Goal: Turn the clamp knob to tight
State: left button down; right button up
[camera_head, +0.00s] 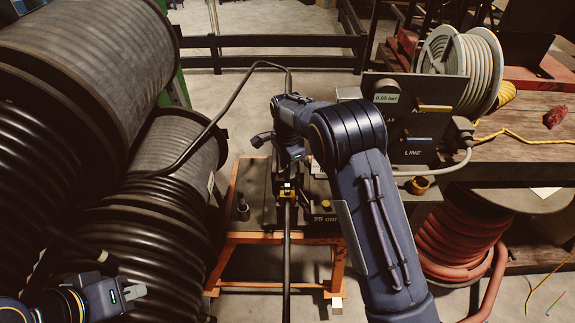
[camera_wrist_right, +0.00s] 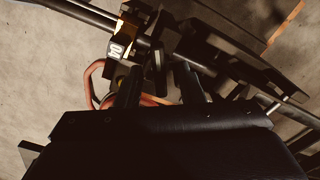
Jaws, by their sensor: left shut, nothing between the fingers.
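The crimper stands on an orange-legged bench (camera_head: 232,238) in the middle of the head view, with a small orange block (camera_head: 287,190) and a dark hose (camera_head: 287,250) running towards me. The orange block also shows in the right wrist view (camera_wrist_right: 121,48). My right gripper (camera_head: 289,165) is above the crimper, partly hidden by its own arm. In the right wrist view its two fingers (camera_wrist_right: 160,78) are apart, with a dark upright part between or just beyond their tips. I cannot tell whether this is the clamp knob or whether they touch it. My left gripper (camera_head: 130,292) is shut and empty at lower left.
Large black hose reels (camera_head: 85,60) fill the left side. A dark panel (camera_head: 415,125) with a gauge and levers stands right of the crimper. A red hose coil (camera_head: 455,235) and a wooden table (camera_head: 525,130) are at right. A black rail (camera_head: 270,41) crosses behind.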

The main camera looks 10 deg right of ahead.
jog(key=shift+r, duration=0.1)
notch_tip(320, 180, up, 8)
jog(key=shift+f+b, duration=0.15)
jog(key=shift+b, duration=0.2)
jog(key=shift+f, duration=0.1)
dwell(0.3)
